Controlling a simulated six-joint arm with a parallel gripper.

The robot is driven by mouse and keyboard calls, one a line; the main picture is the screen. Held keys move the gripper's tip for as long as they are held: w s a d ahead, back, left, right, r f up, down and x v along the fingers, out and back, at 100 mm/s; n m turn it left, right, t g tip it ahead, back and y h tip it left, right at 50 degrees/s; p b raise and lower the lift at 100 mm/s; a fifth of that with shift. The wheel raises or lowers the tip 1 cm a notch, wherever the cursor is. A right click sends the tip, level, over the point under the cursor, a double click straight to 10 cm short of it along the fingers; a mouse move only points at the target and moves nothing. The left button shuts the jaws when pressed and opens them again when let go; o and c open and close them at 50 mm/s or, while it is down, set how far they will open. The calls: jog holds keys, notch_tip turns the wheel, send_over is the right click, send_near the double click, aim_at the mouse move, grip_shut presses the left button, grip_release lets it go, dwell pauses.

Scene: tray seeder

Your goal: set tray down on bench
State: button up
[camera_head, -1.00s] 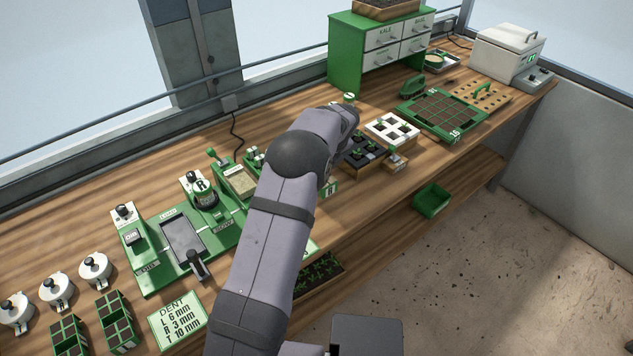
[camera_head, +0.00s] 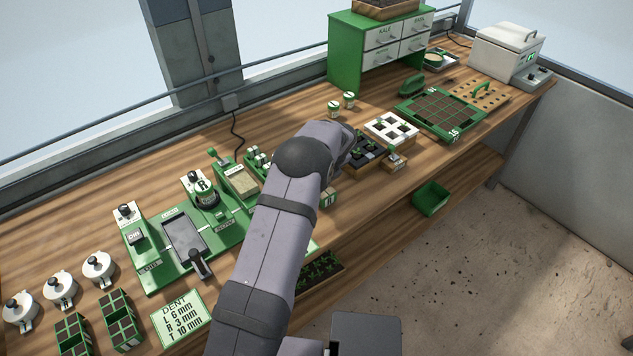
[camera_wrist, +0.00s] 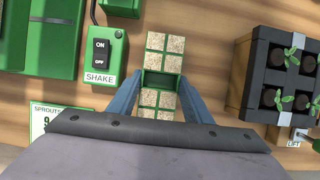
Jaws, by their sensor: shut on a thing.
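The small green tray (camera_wrist: 155,80) is in the middle of the wrist view. It has square cells filled with tan, speckled material at both ends and a green crosspiece in the middle. My gripper (camera_wrist: 162,100) is shut on the tray, with a blue-grey finger along each side. Bench wood lies around and below the tray; I cannot tell whether its underside touches the bench (camera_head: 245,140). In the head view my arm hides my fingers and most of the tray.
In the wrist view a green SHAKE switch box (camera_wrist: 103,55) stands left of the tray. A black seedling block (camera_wrist: 270,75) stands to the right, with bare wood between. A SPROUTS sign (camera_wrist: 58,118) lies lower left. White frame (camera_head: 391,129) stands beyond my arm.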

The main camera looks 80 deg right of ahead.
jog(key=shift+f, duration=0.2)
jog(key=o, duration=1.2)
jog(key=shift+c, duration=0.2)
jog(key=shift+r, duration=0.15)
jog(key=b+v, duration=0.2)
jog(key=v, duration=1)
jog(key=shift+b, duration=0.4)
jog(key=shift+r, duration=0.1)
